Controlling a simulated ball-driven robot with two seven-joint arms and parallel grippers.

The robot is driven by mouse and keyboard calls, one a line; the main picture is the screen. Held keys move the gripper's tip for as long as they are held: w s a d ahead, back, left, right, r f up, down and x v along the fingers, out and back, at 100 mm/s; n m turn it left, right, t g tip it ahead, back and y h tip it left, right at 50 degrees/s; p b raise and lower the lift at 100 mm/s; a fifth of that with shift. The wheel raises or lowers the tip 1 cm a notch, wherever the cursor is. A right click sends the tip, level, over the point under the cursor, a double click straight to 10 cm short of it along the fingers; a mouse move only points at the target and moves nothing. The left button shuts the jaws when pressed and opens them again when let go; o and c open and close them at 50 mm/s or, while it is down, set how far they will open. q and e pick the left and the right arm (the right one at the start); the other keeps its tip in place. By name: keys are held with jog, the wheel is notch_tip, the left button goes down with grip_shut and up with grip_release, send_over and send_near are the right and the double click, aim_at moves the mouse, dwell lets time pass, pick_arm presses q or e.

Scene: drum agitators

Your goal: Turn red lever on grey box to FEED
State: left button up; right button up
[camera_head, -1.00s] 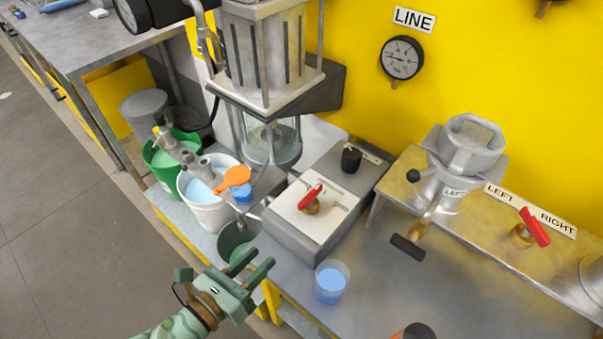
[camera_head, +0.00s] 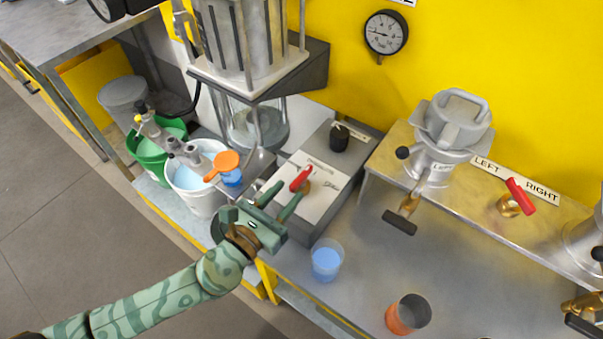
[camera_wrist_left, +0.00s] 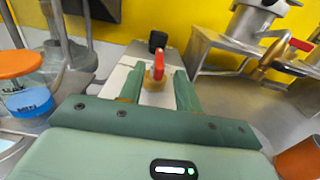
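The grey box (camera_head: 286,218) stands at the bench's front left, with a pale top plate. Its red lever (camera_head: 300,179) sits on a brass fitting on that plate. My left gripper (camera_head: 282,197) is open at the box's near side, its fingers pointing toward the lever. In the left wrist view the red lever (camera_wrist_left: 158,64) shows between the two green fingers (camera_wrist_left: 158,88), a little beyond the tips. I cannot tell whether a finger touches it. The lettering on the plate is too small to read. My right gripper is not in view.
A black knob (camera_head: 339,138) stands on the box's back end. A cup of blue liquid (camera_head: 326,261) and an orange-based cup (camera_head: 403,317) stand to the right. White (camera_head: 196,200) and green (camera_head: 150,152) buckets are left. Another red lever (camera_head: 519,196) is at right.

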aim_at(290, 189)
pick_arm(q)
jog(key=x, duration=0.5)
jog(key=shift+w, duration=0.1)
jog(key=shift+w+d, duration=0.35)
jog(key=shift+w, duration=0.1)
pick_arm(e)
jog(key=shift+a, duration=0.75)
pick_arm(q)
grip_shut()
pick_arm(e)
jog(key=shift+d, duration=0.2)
